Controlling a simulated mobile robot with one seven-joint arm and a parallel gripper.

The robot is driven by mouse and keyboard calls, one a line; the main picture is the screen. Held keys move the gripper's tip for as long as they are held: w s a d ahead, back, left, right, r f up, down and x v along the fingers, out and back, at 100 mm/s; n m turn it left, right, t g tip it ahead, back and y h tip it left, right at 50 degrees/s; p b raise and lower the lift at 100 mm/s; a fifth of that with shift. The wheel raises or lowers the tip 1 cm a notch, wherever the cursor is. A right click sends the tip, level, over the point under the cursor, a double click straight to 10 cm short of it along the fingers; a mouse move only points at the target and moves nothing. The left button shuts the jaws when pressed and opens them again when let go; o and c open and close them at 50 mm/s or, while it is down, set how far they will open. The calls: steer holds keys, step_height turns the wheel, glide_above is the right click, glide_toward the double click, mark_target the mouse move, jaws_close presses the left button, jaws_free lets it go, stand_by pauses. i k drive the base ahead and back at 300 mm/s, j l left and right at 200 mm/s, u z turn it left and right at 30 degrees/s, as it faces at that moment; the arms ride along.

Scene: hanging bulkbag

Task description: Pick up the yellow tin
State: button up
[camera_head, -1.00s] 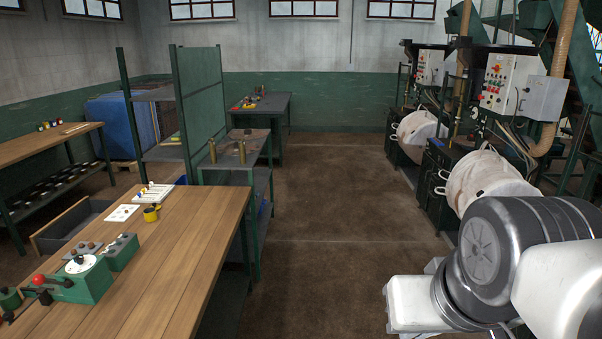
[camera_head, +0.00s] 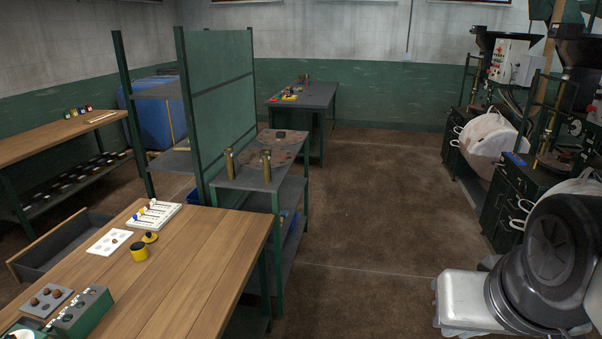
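A small yellow tin (camera_head: 139,253) with a dark top stands on the wooden workbench (camera_head: 200,255) at the lower left. A yellow lid-like piece (camera_head: 150,237) with a dark knob lies just behind it, to the right. Part of my arm shows at the lower right, over the floor and far from the tin. No gripper fingers can be made out.
On the bench are a white rack (camera_head: 154,214), a white card (camera_head: 109,242) and green control boxes (camera_head: 81,311). A green-framed shelf (camera_head: 240,185) stands behind. The brown floor (camera_head: 370,210) is clear; machines (camera_head: 505,190) stand at right.

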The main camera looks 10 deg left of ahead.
mark_target(139, 251)
steer(key=i+u, duration=0.2)
steer(key=i, duration=0.3)
steer(key=i+l+u, duration=0.2)
steer(key=i, duration=0.25)
steer(key=i+l+u, duration=0.2)
steer(key=i, duration=0.25)
steer(key=i+u, duration=0.15)
steer(key=u, duration=0.25)
steer(key=i+u, duration=0.2)
steer(key=u, duration=0.2)
steer(key=i+l+u, duration=0.15)
steer(key=u, duration=0.25)
steer(key=i+l+u, duration=0.15)
steer(key=u, duration=0.25)
steer(key=i+l+u, duration=0.1)
steer(key=i+u, duration=0.15)
steer(key=u, duration=0.15)
steer(key=i+l+u, duration=0.2)
steer(key=u, duration=0.2)
